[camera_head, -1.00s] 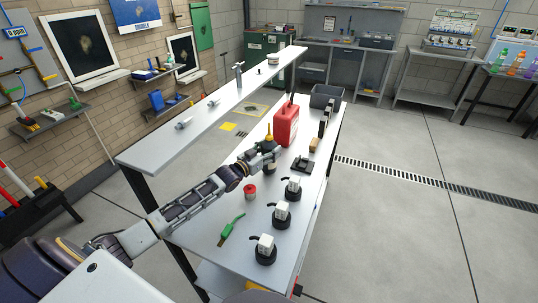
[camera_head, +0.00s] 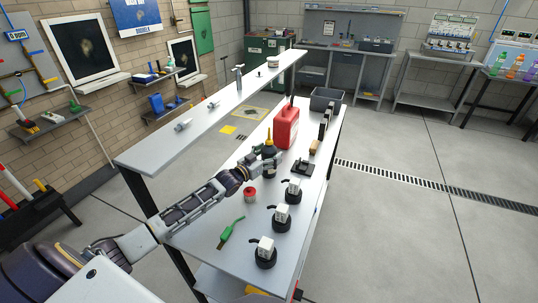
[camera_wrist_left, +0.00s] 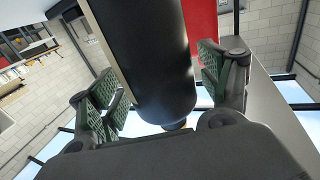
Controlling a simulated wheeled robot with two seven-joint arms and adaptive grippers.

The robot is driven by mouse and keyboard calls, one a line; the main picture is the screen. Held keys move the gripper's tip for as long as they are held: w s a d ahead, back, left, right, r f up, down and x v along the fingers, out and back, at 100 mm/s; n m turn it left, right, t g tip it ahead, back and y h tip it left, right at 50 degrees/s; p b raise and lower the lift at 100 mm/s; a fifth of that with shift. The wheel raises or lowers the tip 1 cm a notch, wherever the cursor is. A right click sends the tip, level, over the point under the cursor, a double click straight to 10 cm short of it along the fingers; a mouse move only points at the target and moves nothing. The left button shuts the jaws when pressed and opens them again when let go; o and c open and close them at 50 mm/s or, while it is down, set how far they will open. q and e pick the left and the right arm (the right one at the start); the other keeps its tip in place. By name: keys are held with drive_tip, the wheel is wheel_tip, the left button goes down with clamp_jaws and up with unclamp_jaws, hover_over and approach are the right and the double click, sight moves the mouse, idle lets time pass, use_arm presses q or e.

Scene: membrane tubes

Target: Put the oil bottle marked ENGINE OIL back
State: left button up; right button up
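The oil bottle (camera_head: 269,168) is dark with a yellow top and stands upright on the lower tabletop, beside the red can. Its marking cannot be read. My left gripper (camera_head: 258,162) is low at the bottle's near left side. In the left wrist view the black bottle body (camera_wrist_left: 150,65) fills the middle, between the spread green-padded fingers of my left gripper (camera_wrist_left: 160,90). The fingers look open, with a gap beside the bottle at the right pad. My right gripper is not in view.
The red can (camera_head: 286,127) stands just behind the bottle. Black-based white parts (camera_head: 281,214), a small red tin (camera_head: 250,194) and a green tool (camera_head: 231,231) lie nearer on the table (camera_head: 205,238). A raised shelf (camera_head: 150,152) runs along the left side. A grey bin (camera_head: 326,99) is at the far end.

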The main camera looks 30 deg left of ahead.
use_arm(q)
drive_tip(key=shift+r, duration=0.1)
idle(0.3)
drive_tip(key=v, duration=1.2)
idle(0.9)
idle(0.8)
